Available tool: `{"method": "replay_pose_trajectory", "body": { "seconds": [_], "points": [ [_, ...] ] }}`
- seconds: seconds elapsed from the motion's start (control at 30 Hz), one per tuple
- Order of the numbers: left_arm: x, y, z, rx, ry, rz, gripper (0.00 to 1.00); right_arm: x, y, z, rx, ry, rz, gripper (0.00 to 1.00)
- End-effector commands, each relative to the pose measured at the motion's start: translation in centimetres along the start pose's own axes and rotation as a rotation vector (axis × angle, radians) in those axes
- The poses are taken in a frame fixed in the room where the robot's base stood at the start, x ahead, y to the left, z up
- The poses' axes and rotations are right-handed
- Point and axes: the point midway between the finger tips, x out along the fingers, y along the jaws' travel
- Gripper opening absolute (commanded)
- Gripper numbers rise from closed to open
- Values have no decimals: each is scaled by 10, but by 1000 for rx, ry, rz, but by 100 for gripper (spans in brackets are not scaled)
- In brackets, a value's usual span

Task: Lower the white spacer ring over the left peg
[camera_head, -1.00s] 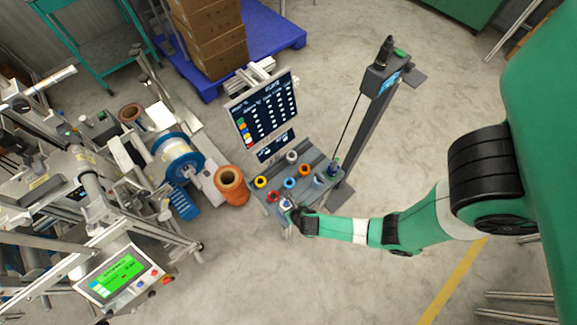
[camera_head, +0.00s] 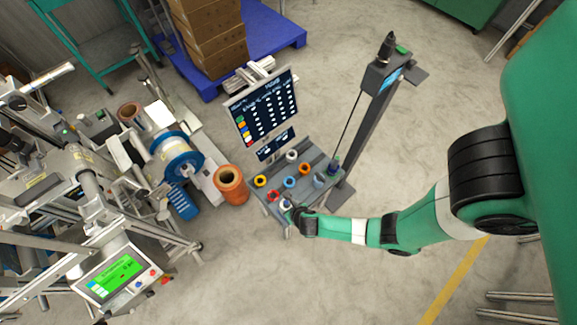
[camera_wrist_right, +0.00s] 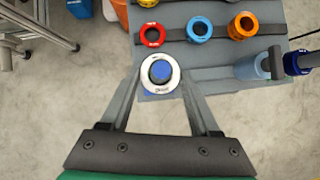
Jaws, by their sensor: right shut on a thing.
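The white spacer ring (camera_wrist_right: 175,77) is between the fingers of my right gripper (camera_wrist_right: 160,84), near the front edge of the grey stand. It also shows small in the head view (camera_head: 285,205), beside my right gripper (camera_head: 291,209). In the right wrist view a blue round part (camera_wrist_right: 160,71) shows in the ring's hole, with more blue below its lower edge. I cannot tell whether the ring is around this part or above it. I cannot tell which part is the left peg. My left gripper is not in view.
On the grey stand (camera_wrist_right: 205,72), a red ring (camera_wrist_right: 152,35), a blue ring (camera_wrist_right: 199,29) and an orange ring (camera_wrist_right: 242,26) lie beyond the gripper. A light blue bottle-like thing (camera_wrist_right: 247,69) is to the right. A screen (camera_head: 262,108) stands behind.

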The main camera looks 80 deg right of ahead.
Motion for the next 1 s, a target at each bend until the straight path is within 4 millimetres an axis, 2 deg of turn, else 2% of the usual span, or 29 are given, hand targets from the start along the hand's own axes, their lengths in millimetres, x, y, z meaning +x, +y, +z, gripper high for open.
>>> {"method": "replay_pose_trajectory", "body": {
  "seconds": [0.17, 0.2, 0.37, 0.4, 0.73, 0.87, 1.0],
  "points": [
    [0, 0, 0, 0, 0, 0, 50, 0, 0, 0, 0, 0, 0, 8],
    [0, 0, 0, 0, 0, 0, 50, 0, 0, 0, 0, 0, 0, 66],
    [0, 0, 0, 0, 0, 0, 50, 0, 0, 0, 0, 0, 0, 95],
    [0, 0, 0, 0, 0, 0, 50, 0, 0, 0, 0, 0, 0, 98],
    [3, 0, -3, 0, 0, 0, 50, -6, 0, 1, -2, 0, 1, 98],
    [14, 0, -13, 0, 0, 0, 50, -27, 0, 3, -4, 0, 3, 98],
    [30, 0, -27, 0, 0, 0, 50, -64, 1, 4, -7, 0, 4, 98]
  ]
}}
